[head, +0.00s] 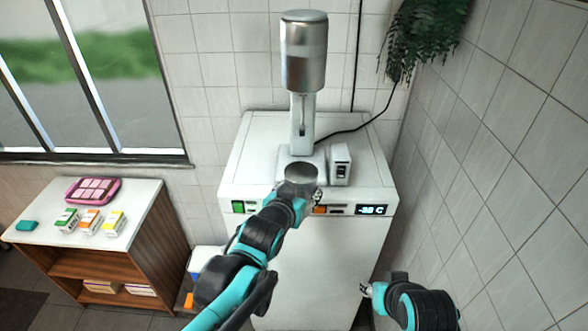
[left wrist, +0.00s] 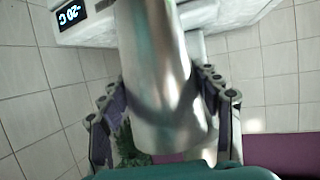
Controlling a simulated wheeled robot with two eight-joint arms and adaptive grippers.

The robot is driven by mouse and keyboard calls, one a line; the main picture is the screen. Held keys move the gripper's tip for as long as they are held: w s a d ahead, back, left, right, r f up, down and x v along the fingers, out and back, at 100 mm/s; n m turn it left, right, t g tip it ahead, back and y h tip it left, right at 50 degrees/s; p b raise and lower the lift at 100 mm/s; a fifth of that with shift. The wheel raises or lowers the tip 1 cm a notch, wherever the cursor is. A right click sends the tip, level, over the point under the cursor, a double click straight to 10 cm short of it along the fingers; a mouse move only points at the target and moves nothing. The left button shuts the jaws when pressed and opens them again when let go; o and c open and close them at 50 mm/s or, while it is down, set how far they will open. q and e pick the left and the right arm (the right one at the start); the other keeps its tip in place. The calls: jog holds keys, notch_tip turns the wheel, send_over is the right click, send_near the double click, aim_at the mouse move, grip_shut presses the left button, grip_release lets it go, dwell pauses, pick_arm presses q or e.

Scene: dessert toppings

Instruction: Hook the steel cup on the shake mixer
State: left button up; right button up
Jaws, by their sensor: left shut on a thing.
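The shake mixer (head: 304,55) stands on top of a white freezer cabinet, with a silver motor head above a slim white stand. The steel cup (head: 300,174) is in front of the mixer's base, below the motor head and apart from it. My left gripper (head: 302,192) is shut on the cup from the front. In the left wrist view the cup (left wrist: 160,75) lies between both fingers (left wrist: 165,105). The cup's lower part is partly hidden by my gripper in the head view. My right gripper (head: 366,289) is low at the right, away from the cup; its finger opening is unclear.
The white freezer cabinet (head: 254,150) has a small white box (head: 341,163) beside the mixer's base. A cable runs behind. A tiled wall (head: 480,180) is close on the right. A side counter (head: 145,195) at left holds a pink tray (head: 92,202) and small cartons.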

pick_arm(q)
jog(key=shift+w+d+f+b, duration=0.1)
jog(key=shift+w+b, duration=0.55)
jog(key=shift+w, duration=0.35)
jog(key=w, duration=0.2)
jog(key=w+b, duration=0.1)
jog(key=w, duration=0.2)
jog(key=w+f+b, duration=0.1)
jog(key=w, duration=0.1)
jog(key=shift+w, duration=0.4)
jog(key=shift+w+b, duration=0.65)
jog(key=shift+w, duration=3.15)
jog(key=shift+s, duration=0.1)
jog(key=shift+r, duration=0.15)
jog(key=shift+r+p, duration=1)
jog(key=shift+r, duration=0.4)
jog(key=shift+r, duration=0.15)
jog(key=shift+w+r+p, duration=0.25)
jog(key=shift+r+p, duration=0.65)
jog(key=shift+r, duration=0.2)
